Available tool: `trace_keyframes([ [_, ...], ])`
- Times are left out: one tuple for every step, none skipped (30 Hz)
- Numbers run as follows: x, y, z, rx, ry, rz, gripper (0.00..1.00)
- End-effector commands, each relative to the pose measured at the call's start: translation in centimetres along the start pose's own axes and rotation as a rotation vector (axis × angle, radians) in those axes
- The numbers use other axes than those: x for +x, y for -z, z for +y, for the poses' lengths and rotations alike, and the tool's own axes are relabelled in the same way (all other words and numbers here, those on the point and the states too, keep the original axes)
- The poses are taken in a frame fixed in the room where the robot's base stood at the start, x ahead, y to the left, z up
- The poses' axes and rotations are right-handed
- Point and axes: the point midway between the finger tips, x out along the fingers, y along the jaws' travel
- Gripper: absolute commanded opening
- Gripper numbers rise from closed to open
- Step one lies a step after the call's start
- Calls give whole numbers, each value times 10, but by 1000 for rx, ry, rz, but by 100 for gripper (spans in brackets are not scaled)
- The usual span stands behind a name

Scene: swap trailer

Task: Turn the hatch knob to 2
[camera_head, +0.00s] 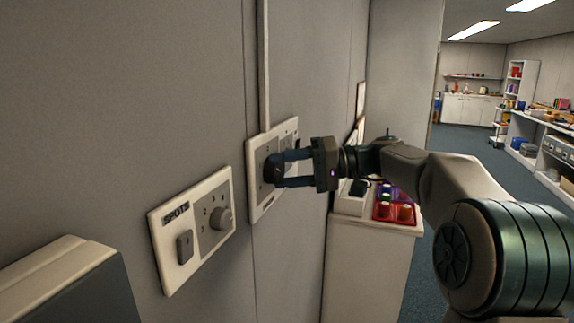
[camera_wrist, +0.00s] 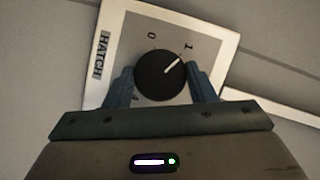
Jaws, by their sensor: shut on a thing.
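The hatch knob (camera_wrist: 150,82) is a round black dial with a white pointer line, on a pale panel (camera_wrist: 112,40) marked HATCH. The wrist view is turned, so the label runs up the left side. The pointer slants up and right, at or close to the 1. A 0 shows above the knob, and another mark at lower left is partly hidden by a finger. My gripper (camera_wrist: 162,78) has one finger on each side of the knob and is shut on it. In the head view my gripper (camera_head: 278,169) reaches the wall panel (camera_head: 254,145) from the right, covering much of the knob.
A nearer wall panel marked SPOTS (camera_head: 176,218) has a grey knob (camera_head: 221,217) and a switch (camera_head: 185,246). A grey box (camera_head: 70,285) juts out at lower left. A counter (camera_head: 375,227) with a red tray (camera_head: 383,212) stands behind my gripper. Open floor lies beyond.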

Motion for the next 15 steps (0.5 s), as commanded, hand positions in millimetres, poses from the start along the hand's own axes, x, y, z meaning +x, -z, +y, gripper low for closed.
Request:
trace_keyframes([
  [-1,1,-1,42,18,1,28],
  [-1,1,-1,68,29,1,28],
  [-1,1,-1,104,44,1,28],
  [-1,1,-1,130,55,0,28],
  [-1,1,-1,156,65,1,28],
  [-1,1,0,192,80,1,28],
  [-1,1,0,217,91,1,28],
  [-1,1,0,244,101,1,28],
  [-1,1,0,279,116,1,28],
  [-1,1,0,305,127,1,28],
  [-1,0,0,333,138,1,28],
  [0,0,0,367,153,1,28],
  [-1,1,1,393,164,1,28],
  [-1,0,1,421,174,1,28],
  [-1,0,1,455,189,2,28],
])
